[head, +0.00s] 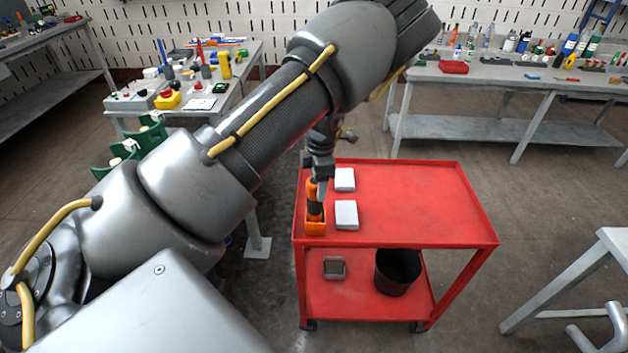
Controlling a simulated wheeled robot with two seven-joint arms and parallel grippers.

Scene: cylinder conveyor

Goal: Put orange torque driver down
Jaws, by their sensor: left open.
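The orange torque driver (312,190) stands upright at the left edge of the red cart (420,200). Its lower end is at an orange block-like holder (315,228); I cannot tell how deep it sits in it. My left gripper (321,180) is open, pointing down right at the driver's upper part. Part of the driver is hidden behind the gripper, and I cannot tell if the fingers touch it. My left arm crosses the view from lower left to upper middle. My right gripper is not in view.
Two white boxes (346,214) (344,180) lie on the cart beside the driver. The cart's right side is clear. A black bin (397,271) stands on its lower shelf. A cluttered bench (225,98) is behind left, another (480,75) behind right.

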